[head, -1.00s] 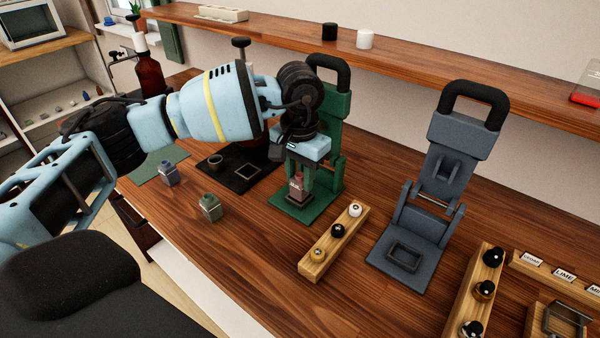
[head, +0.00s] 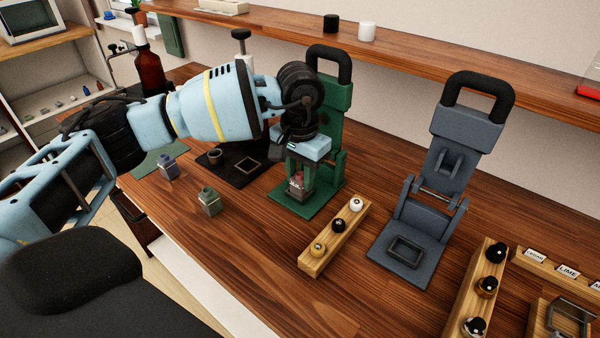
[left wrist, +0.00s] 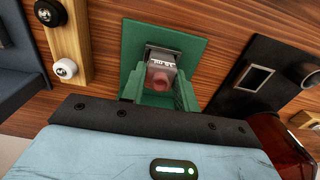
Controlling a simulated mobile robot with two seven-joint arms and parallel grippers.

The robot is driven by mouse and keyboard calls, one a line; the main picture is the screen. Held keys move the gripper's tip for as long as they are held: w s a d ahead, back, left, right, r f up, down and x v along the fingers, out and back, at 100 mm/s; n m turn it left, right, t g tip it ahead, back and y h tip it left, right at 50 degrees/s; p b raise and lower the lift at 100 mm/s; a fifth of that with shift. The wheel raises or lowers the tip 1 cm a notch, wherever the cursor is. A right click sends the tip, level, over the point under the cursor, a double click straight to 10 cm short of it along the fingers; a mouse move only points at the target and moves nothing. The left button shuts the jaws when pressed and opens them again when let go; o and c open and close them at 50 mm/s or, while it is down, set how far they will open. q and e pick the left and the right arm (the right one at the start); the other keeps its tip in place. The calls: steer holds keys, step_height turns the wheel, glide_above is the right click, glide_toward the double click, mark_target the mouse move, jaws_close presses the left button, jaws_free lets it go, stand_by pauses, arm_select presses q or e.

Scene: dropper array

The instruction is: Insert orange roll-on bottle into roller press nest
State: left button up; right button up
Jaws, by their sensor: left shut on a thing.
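The bottle (head: 296,186) is small and square, with clear walls and a reddish tint rather than a plain orange. My left gripper (head: 299,180) points down, shut on it over the base of the green press (head: 284,203). In the left wrist view the bottle (left wrist: 161,76) shows a label and a pinkish round top between the green fingers. A dark rim of the nest (left wrist: 177,53) shows beside it. The bottle looks upright in or just above the nest; I cannot tell if it is fully seated. My right gripper is out of view.
A grey press (head: 407,247) with an empty square nest stands to the right. A wooden rack (head: 317,262) of caps lies close in front of the green press. Two small bottles, bluish (head: 168,166) and greenish (head: 209,201), stand to the left. The front middle table is clear.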

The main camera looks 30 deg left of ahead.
mark_target(299, 178)
arm_select(q)
steer(key=o, duration=1)
steer(key=shift+f, duration=0.1)
steer(key=shift+r, duration=3.95)
steer(key=shift+s+f, duration=0.1)
